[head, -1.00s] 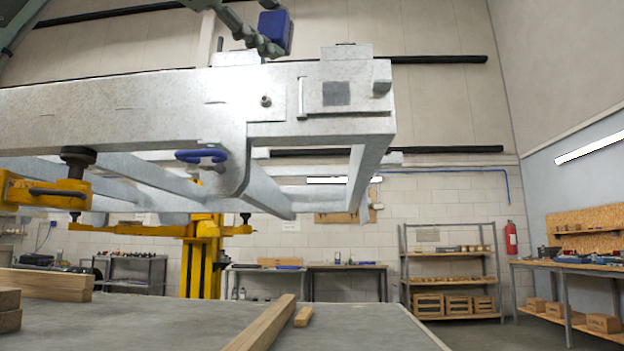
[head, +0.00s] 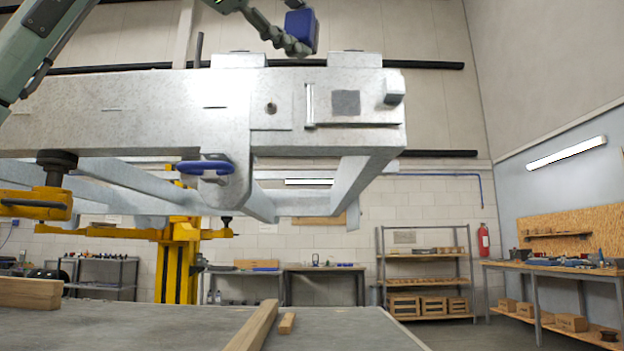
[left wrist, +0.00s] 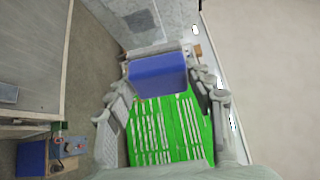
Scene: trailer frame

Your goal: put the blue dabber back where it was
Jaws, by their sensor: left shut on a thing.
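The blue dabber (head: 300,28) is a small dark blue block at the top of the head view. My left gripper (head: 297,46) is shut on it and holds it above the beam of the grey galvanised trailer frame (head: 150,105). The dabber also shows in the left wrist view (left wrist: 158,76), between the fingers of my left gripper (left wrist: 165,95). A dull grey square patch (head: 346,103) is on the frame's end plate, below and right of the dabber. My right gripper is not in view.
A blue-handled clamp (head: 203,168) hangs under the beam. Yellow lift arms (head: 178,235) stand beneath the frame. A workbench top (head: 140,325) with wooden bars (head: 255,328) is in front.

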